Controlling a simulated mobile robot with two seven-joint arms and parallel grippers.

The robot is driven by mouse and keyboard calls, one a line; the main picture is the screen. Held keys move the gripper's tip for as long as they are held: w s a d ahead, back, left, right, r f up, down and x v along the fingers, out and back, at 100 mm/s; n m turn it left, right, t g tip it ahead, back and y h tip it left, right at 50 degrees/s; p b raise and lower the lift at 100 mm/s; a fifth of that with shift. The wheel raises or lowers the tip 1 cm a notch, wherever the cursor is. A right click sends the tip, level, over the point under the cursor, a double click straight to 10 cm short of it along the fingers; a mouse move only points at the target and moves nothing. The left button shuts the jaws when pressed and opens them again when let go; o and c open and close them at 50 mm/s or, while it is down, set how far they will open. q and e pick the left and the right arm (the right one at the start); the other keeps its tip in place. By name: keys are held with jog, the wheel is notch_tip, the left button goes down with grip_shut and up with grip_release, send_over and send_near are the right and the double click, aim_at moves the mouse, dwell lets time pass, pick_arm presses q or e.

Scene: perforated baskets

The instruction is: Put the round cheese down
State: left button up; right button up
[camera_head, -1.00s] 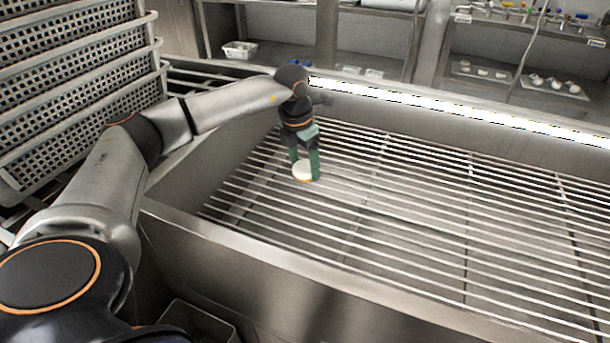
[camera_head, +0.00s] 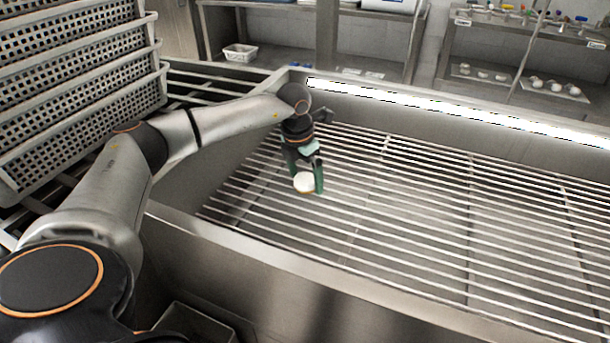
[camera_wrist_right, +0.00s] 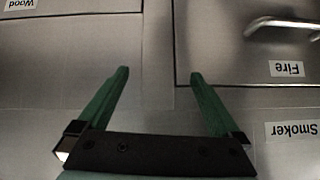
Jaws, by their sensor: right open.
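The round cheese (camera_head: 304,183) is a small white disc with a yellowish lower edge. It is between the green fingers of my left gripper (camera_head: 306,178), which is shut on it over the left part of the metal rack (camera_head: 420,215). I cannot tell whether the cheese touches the bars. My right gripper (camera_wrist_right: 158,74) is open and empty in the right wrist view, in front of metal panels.
The rack of parallel bars lies inside a deep metal basin with a raised front wall (camera_head: 300,285). The bars right of the cheese are clear. Stacked perforated baskets (camera_head: 75,95) stand at the left. Labelled shelves (camera_head: 525,45) are behind.

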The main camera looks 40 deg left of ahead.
aim_at(300, 181)
pick_arm(q)
jog(key=shift+r, duration=0.1)
notch_tip(300, 181, up, 12)
jog(key=s+p, duration=0.1)
jog(key=p, duration=0.1)
jog(key=shift+s, duration=0.4)
jog(key=shift+a, duration=0.1)
